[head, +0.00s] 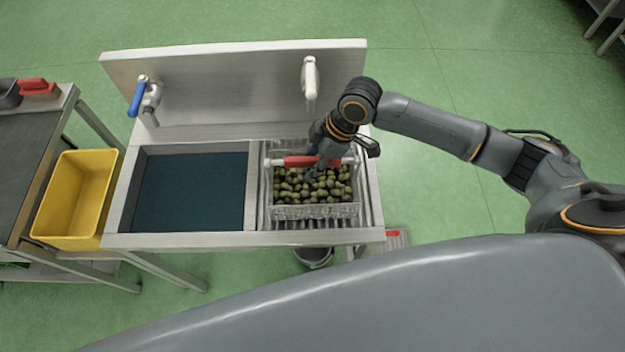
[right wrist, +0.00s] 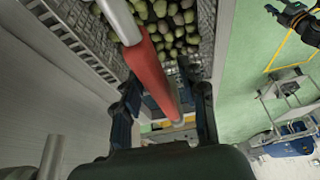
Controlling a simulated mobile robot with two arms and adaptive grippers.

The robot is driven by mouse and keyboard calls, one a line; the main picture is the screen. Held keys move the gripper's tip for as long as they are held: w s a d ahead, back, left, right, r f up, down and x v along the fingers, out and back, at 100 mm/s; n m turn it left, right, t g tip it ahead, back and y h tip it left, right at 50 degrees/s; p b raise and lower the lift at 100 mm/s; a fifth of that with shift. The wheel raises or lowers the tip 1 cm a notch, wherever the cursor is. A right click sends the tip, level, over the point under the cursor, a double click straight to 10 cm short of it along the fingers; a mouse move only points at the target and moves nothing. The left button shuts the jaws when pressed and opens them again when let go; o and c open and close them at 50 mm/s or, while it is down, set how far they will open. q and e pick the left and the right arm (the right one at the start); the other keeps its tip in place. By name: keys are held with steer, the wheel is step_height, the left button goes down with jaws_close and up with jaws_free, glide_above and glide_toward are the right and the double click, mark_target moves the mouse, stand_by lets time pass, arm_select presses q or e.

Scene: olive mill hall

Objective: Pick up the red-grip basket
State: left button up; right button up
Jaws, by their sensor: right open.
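The red-grip basket (head: 316,211) is a wire basket full of green and dark olives. It stands on the slatted right part of the steel sink bench. Its red grip (head: 297,161) lies across the top, level with the basket's back part. My right gripper (head: 318,158) is over the grip from behind and hides part of it. In the right wrist view, the red grip (right wrist: 150,66) runs between the two open fingers of my right gripper (right wrist: 167,92). I cannot tell whether they touch it. My left gripper is not seen.
The basin (head: 192,190) with dark water lies left of the basket. A steel backsplash (head: 230,90) with a blue-handled tap (head: 138,98) and a white tap (head: 310,78) rises behind. A yellow bin (head: 72,200) stands at left. A bucket (head: 314,256) is below the bench.

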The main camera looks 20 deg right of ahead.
jaws_close()
steer(key=shift+r, duration=0.15)
stand_by(0.4)
